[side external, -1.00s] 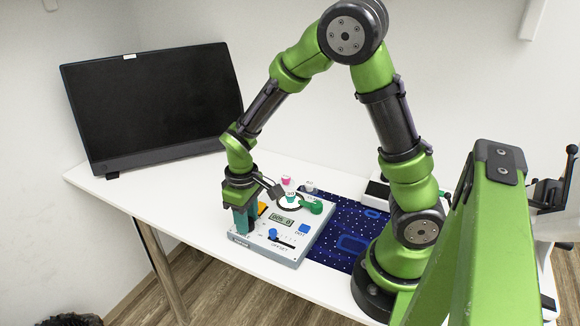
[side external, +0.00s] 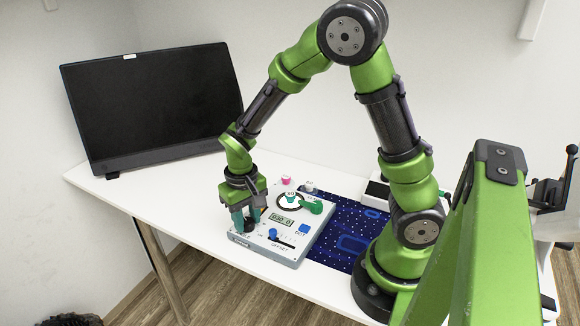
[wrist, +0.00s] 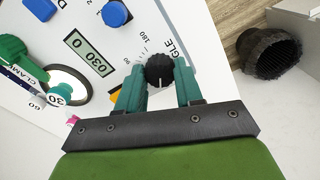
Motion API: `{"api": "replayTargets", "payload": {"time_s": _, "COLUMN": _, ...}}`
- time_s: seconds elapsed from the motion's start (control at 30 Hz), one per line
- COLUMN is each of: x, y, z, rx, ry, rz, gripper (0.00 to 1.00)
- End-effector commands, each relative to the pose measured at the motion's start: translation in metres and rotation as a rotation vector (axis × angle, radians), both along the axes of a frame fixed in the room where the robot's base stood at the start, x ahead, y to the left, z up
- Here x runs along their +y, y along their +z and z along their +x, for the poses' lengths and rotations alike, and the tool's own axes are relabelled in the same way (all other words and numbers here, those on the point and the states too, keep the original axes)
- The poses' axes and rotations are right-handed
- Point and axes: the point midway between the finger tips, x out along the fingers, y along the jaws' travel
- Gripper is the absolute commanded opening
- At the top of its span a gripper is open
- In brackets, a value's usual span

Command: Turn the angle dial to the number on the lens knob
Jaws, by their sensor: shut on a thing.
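The black angle dial (wrist: 160,71), with a white pointer mark, sits on the white panel of the device (side external: 292,247). My gripper (wrist: 159,80) has one teal finger on each side of the dial and is shut on it; in the side view, my gripper (side external: 249,222) is at the panel's left end. The lens knob (wrist: 58,94) is teal, on a round lens, with 30 on its label; it also shows in the side view (side external: 291,198). The display (wrist: 88,57) seems to read 030 0. The dial's label is partly hidden.
A green clamp lever (side external: 311,207) is beside the lens. A monitor (side external: 155,105) stands behind. The table's left part (side external: 165,190) is clear.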

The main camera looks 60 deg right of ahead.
Motion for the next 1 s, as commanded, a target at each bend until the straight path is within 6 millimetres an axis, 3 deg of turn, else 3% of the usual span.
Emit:
{"api": "replayTargets", "payload": {"time_s": 0.3, "x": 0.0, "y": 0.001, "z": 0.001, "rx": -0.002, "ry": -0.001, "rz": 0.0, "gripper": 0.05}}
{"api": "replayTargets", "payload": {"time_s": 0.33, "x": 0.0, "y": 0.001, "z": 0.001, "rx": -0.002, "ry": -0.001, "rz": 0.0, "gripper": 0.39}}
{"api": "replayTargets", "payload": {"time_s": 0.5, "x": 0.0, "y": 0.001, "z": 0.0, "rx": -0.002, "ry": -0.001, "rz": 0.0, "gripper": 0.61}}
{"api": "replayTargets", "payload": {"time_s": 0.83, "x": 0.0, "y": 0.004, "z": 0.001, "rx": -0.002, "ry": 0.001, "rz": 0.0, "gripper": 0.61}}
{"api": "replayTargets", "payload": {"time_s": 1.0, "x": 0.001, "y": 0.028, "z": 0.001, "rx": -0.006, "ry": 0.0, "rz": 0.002, "gripper": 0.61}}
